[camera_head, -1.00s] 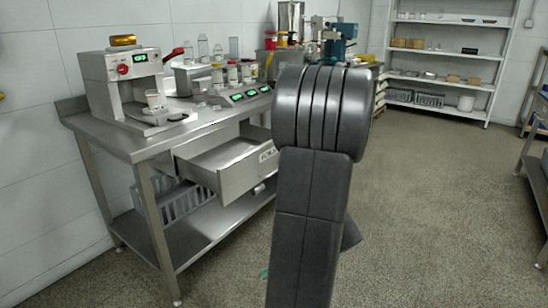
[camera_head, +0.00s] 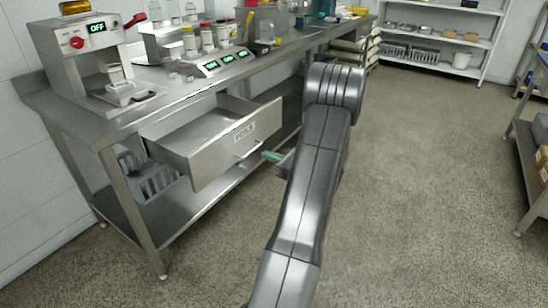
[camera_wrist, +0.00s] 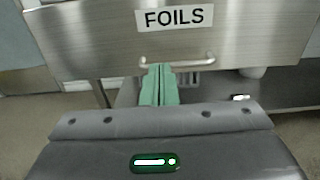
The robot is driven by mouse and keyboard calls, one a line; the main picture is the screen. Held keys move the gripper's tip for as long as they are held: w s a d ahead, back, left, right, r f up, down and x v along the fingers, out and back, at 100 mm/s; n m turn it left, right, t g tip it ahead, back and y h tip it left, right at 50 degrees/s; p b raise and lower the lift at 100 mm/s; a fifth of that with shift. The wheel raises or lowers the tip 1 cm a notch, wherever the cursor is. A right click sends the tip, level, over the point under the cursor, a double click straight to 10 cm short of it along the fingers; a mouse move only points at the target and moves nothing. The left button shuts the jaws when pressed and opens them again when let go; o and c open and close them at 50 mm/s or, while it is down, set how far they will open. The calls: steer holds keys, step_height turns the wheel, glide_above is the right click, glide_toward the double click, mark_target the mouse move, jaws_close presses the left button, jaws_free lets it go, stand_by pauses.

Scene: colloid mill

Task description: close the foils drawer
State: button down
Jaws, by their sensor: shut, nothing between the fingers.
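The foils drawer (camera_head: 215,148) is a steel drawer under the bench top and stands pulled well out, its inside showing empty. Its front carries a FOILS label (camera_wrist: 174,18) and a bar handle (camera_wrist: 178,62). My gripper (camera_head: 270,157) has green fingers and is just in front of the drawer front, close to the handle. In the wrist view my gripper (camera_wrist: 160,80) is shut and empty, its fingertips at the handle's left half. I cannot tell whether they touch it.
The steel bench (camera_head: 150,112) carries a machine with an OFF display (camera_head: 85,45), jars and lit green readouts (camera_head: 228,59). A grey crate (camera_head: 148,178) sits on the lower shelf. A rack (camera_head: 440,40) stands at the back. The floor (camera_head: 420,200) to the right is clear.

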mark_target(240, 144)
steer(key=b+x, duration=0.1)
steer(key=x, duration=0.8)
steer(key=shift+w+a, duration=0.2)
steer(key=shift+a, duration=0.1)
